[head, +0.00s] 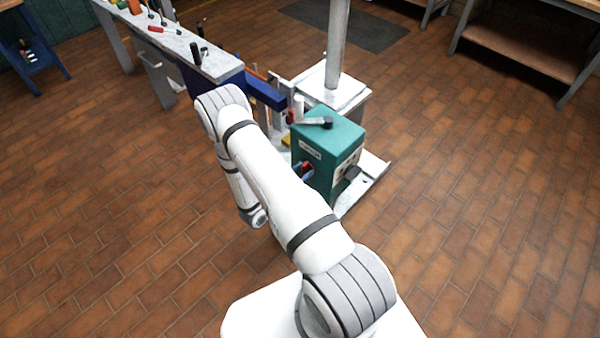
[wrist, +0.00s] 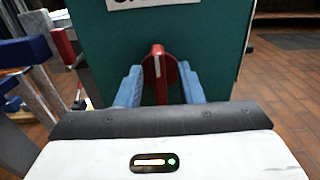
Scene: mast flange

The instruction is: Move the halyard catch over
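The halyard catch appears to be the red lever (wrist: 158,72) with a pale strip, standing upright on the face of a teal box (wrist: 215,40). In the head view the teal box (head: 330,140) stands beyond my arm, with a label and a grey handle on top. My gripper (wrist: 160,88) has its two blue fingers on either side of the red lever. The fingers look apart, with the lever between them; no firm grip shows. In the head view my arm hides most of the gripper, and only a bit of red and blue shows beside the box.
A pale mast (head: 337,45) rises from a white base behind the box. A narrow bench (head: 180,45) with tools stands at upper left. A blue part and red piece (wrist: 63,45) lie left of the gripper in the wrist view. The brick floor to the right is clear.

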